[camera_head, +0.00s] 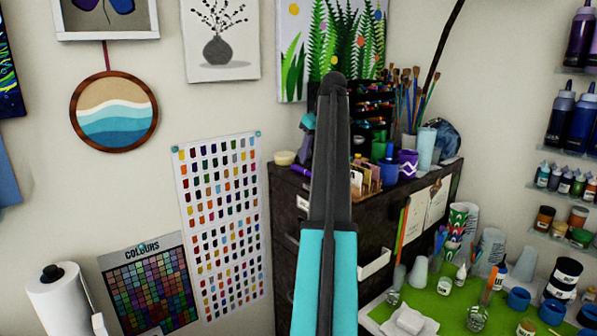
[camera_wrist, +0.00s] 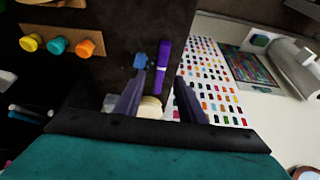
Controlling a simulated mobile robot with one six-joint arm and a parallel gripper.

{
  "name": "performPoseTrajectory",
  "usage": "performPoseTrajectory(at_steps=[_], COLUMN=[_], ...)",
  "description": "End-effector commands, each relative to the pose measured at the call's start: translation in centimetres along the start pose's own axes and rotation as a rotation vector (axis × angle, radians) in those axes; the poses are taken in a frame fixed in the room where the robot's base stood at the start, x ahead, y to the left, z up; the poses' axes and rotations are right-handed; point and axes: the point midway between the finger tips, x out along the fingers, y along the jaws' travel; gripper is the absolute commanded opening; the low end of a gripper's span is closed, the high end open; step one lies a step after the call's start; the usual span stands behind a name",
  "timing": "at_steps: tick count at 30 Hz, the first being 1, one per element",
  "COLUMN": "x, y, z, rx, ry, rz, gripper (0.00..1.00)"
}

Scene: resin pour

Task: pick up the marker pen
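A purple marker pen (camera_wrist: 163,60) lies on top of a dark cabinet near its edge, in the wrist view. In the head view a small purple piece (camera_head: 301,170) shows on the cabinet top, left of my arm, and is probably the same pen. My gripper (camera_wrist: 161,82) is open, with its two dark fingers apart and the pen beyond the gap between the tips. Nothing is held. In the head view my gripper (camera_head: 333,84) is edge-on and hides part of the cabinet top.
The cabinet (camera_head: 285,205) also bears a dark marker rack (camera_head: 372,105), brushes (camera_head: 413,95) and a purple cup (camera_head: 407,163). A green mat (camera_head: 440,310) with cups lies lower right.

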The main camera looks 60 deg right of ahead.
Motion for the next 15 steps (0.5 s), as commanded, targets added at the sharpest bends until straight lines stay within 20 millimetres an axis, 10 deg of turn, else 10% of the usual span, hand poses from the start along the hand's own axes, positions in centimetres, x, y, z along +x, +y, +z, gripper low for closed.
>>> performPoseTrajectory(at_steps=[15], x=[2.2], y=[-0.3], z=[-0.4], rx=[-0.001], ry=[-0.001], rz=[-0.002], gripper=[0.36])
